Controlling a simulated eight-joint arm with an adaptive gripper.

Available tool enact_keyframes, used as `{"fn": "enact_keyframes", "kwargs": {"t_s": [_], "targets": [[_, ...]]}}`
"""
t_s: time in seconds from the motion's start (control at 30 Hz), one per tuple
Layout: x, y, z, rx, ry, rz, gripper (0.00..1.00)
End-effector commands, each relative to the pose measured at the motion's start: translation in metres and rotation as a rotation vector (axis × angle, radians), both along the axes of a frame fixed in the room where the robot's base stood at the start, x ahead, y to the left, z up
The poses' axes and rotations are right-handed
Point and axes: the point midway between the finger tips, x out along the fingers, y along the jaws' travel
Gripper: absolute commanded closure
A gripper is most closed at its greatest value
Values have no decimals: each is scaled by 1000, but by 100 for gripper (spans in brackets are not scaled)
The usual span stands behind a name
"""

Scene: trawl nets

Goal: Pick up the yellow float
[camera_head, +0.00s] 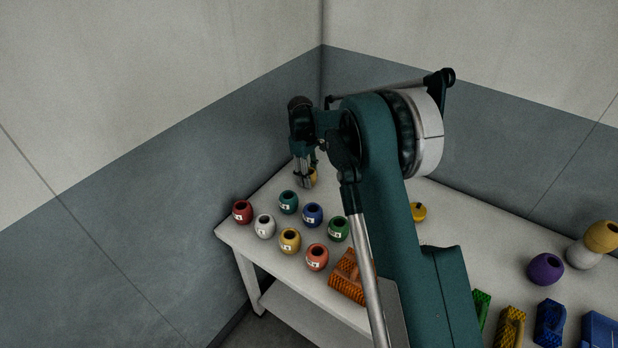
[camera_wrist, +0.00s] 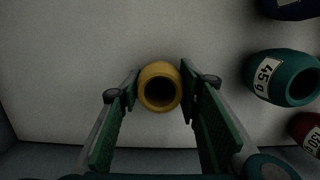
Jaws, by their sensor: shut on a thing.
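A small yellow float (camera_wrist: 159,69) with a dark round hole sits between the two green-padded fingers of my gripper (camera_wrist: 160,92) in the wrist view. My gripper is shut on its sides. In the head view my gripper (camera_head: 304,183) points down at the far left part of the table, and the same yellow float (camera_head: 313,178) shows partly behind the fingers. I cannot tell whether the float touches the table. Another yellow float (camera_head: 289,241) stands in the front row, with a white label.
Red (camera_head: 242,212), white (camera_head: 265,226), teal (camera_head: 288,202), blue (camera_head: 312,215), green (camera_head: 339,229) and coral (camera_head: 317,257) floats stand close by on the white table (camera_head: 244,237). An orange ridged block (camera_head: 346,279) lies right of them. My arm hides the table's middle.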

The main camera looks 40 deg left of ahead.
Motion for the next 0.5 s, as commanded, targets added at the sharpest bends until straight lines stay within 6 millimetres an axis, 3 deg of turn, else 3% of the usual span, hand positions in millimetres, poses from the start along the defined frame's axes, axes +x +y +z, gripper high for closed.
{"fn": "enact_keyframes", "kwargs": {"t_s": [0.27, 0.5], "targets": [[0, 0, 12, 0, 0, 0, 77], [0, 0, 43, 0, 0, 0, 77]]}}
